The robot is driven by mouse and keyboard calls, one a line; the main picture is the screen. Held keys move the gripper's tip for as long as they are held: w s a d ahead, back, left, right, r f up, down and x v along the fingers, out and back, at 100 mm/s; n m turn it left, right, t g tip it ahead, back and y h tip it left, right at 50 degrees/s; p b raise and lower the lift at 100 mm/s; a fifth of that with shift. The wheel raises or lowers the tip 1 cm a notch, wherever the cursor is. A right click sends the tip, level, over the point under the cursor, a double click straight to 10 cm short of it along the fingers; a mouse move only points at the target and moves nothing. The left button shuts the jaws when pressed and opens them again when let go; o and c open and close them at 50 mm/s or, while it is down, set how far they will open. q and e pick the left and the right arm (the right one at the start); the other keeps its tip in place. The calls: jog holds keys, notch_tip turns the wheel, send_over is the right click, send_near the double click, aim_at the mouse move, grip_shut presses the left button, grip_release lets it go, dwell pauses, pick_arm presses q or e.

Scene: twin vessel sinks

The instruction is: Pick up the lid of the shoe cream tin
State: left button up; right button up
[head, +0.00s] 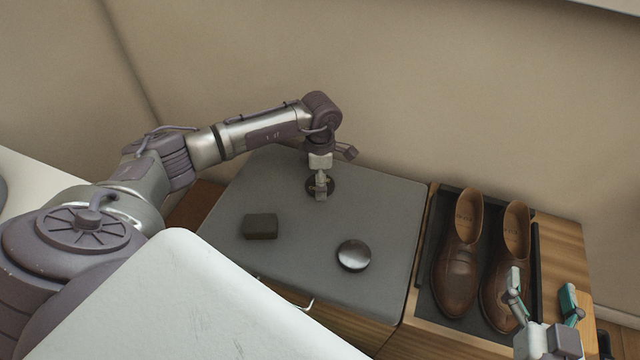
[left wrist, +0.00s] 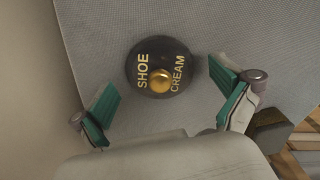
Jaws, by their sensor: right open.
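The shoe cream tin (head: 311,185) is dark and round and sits on the grey mat, partly hidden under my left gripper (head: 320,192). In the left wrist view its lid (left wrist: 143,56) faces the camera, black with yellow SHOE CREAM lettering and a gold knob (left wrist: 159,80). My left gripper (left wrist: 163,84) points down over the tin, its teal-padded fingers spread to either side of the lid with nothing between them gripped. I cannot tell the exact height left above the lid. My right gripper (head: 541,290) is open and empty, in front of the brown shoes.
The grey mat (head: 385,200) also bears a dark block (head: 260,226) and a shiny silver round piece (head: 354,255). Brown shoes (head: 459,260) stand in a dark tray (head: 430,285) at the right. A wall (head: 400,90) rises close behind. The mat is clear right of the tin.

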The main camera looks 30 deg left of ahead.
pick_arm(q)
jog(key=shift+s, duration=0.1)
jog(key=c, duration=1.6)
jog(key=shift+c, duration=1.2)
jog(key=shift+f, duration=0.1)
grip_shut()
jog(key=shift+s, duration=0.15)
